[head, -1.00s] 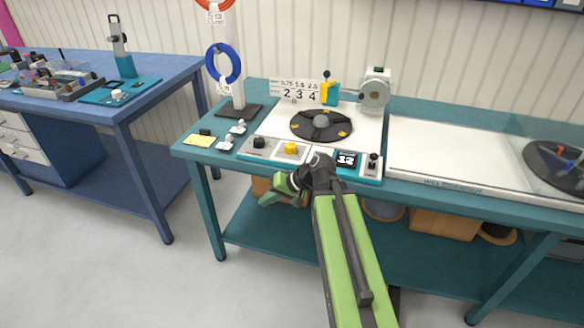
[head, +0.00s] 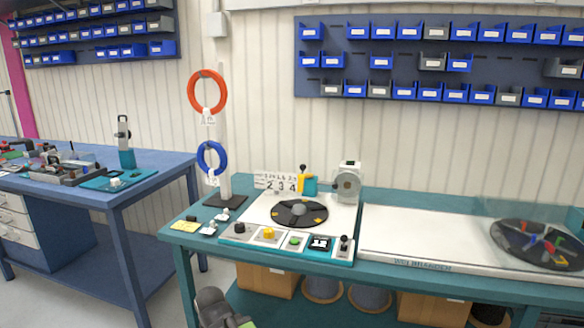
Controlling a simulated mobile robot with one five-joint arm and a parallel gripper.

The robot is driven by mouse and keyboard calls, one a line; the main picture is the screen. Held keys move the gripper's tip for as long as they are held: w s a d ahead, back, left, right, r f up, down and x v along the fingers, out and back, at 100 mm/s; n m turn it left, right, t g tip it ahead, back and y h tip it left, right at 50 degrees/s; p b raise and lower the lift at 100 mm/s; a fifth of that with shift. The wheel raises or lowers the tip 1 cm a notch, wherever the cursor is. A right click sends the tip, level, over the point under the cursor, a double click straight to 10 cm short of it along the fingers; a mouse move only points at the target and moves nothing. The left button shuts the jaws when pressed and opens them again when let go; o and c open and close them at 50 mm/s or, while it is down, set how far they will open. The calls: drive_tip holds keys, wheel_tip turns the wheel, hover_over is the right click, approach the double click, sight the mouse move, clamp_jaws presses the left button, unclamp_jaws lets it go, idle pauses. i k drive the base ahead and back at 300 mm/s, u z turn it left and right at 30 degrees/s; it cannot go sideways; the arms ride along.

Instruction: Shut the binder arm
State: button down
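A yellow and teal part with a black knob on top (head: 307,181) stands upright at the back of the white reel machine (head: 254,213). It looks like the binder arm, but it is too small to be sure or to tell its latch. A black round plate with yellow marks (head: 300,212) lies in front of it. A grey counter unit with a round face (head: 348,182) stands to its right. My gripper's fingertips are not visible.
The machine's front panel holds a black knob, a yellow knob (head: 268,234), a green button (head: 294,240), a small display (head: 319,243) and a black lever (head: 343,243). A post with orange (head: 193,90) and blue rings stands left. A second black reel (head: 541,245) sits right.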

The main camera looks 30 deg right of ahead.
sight(301, 178)
drive_tip(key=u, duration=0.65)
drive_tip(key=k, duration=1.15)
drive_tip(key=u, duration=0.5)
drive_tip(key=i, duration=1)
drive_tip(key=z, duration=1)
drive_tip(key=i, duration=1.7)
